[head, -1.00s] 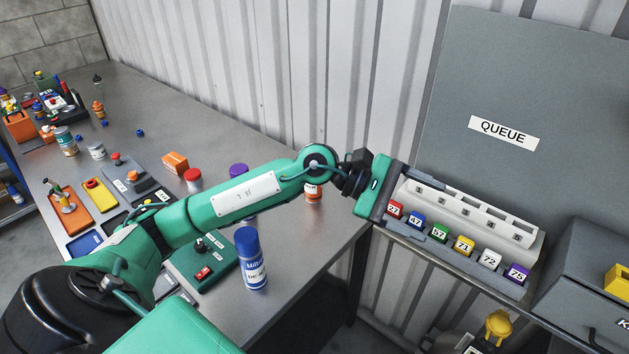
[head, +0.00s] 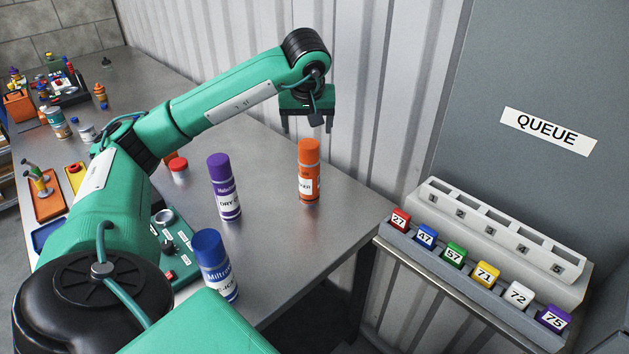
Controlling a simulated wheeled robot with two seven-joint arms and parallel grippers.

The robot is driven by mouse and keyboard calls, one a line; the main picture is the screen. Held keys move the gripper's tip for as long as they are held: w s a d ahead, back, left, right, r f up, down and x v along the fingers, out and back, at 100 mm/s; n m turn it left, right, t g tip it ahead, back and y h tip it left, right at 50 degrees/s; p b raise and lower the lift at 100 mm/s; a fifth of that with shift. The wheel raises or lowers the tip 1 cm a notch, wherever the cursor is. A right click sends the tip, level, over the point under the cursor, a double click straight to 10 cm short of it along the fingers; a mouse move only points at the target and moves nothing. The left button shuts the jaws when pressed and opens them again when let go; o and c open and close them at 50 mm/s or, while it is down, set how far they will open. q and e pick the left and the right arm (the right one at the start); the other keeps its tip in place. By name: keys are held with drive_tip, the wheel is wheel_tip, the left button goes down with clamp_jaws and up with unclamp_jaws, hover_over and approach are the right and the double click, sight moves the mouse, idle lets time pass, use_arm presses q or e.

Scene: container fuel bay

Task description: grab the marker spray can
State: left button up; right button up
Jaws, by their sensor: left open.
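The marker spray can, an orange can (head: 309,174) with a white label ending in "KER", stands upright on the metal bench near its right end. My left gripper (head: 307,124) hangs above the orange can, pointing down, open and empty. There is a gap between its fingertips and the can's cap. My right gripper is out of view.
A purple can (head: 225,188) and a blue can (head: 216,265) stand upright left of the orange can. A red-capped jar (head: 178,168) sits farther left. A rack of numbered tags (head: 475,270) is at right, beside the corrugated wall (head: 400,110). The bench around the orange can is clear.

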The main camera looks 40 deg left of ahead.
sight(308, 145)
use_arm(q)
drive_tip(key=x, duration=0.5)
drive_tip(key=shift+f+p, duration=0.15)
drive_tip(key=shift+p, duration=0.25)
drive_tip(key=x, duration=0.2)
drive_tip(key=shift+w+f+p, duration=0.15)
drive_tip(key=shift+f+p, duration=0.25)
drive_tip(key=p+x, duration=0.1)
drive_tip(key=x, duration=0.2)
drive_tip(key=shift+w+a+f, duration=0.15)
drive_tip(key=shift+w+f, duration=0.05)
drive_tip(key=shift+w+a+f+p, duration=0.1)
drive_tip(key=shift+f+p, duration=0.2)
drive_tip(key=shift+f, duration=0.25)
clamp_jaws()
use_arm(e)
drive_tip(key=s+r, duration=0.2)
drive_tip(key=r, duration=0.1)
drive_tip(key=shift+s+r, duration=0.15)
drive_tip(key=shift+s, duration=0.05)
